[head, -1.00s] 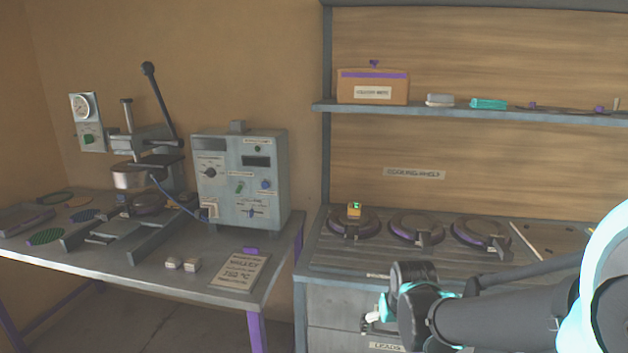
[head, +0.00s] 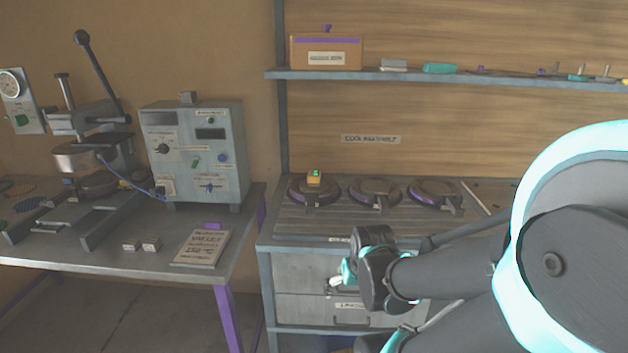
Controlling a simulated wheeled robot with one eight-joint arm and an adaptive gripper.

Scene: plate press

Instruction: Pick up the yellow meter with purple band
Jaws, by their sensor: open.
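A small yellow meter (head: 315,178) with a lit green display sits on top of the leftmost round dark plate (head: 325,196) on the grey cabinet top. It is too small in the picture to make out a purple band on it. My gripper (head: 337,281) is in front of the cabinet drawers, below and a little right of the meter and well apart from it. It is open and empty, though its fingers are small and partly hidden by my wrist.
Two more round plates (head: 375,193) stand right of the meter. A shelf (head: 420,77) above holds an orange box (head: 326,52) with a purple stripe. A control box (head: 193,150) and press (head: 88,160) stand on the left table. The cabinet's front strip is clear.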

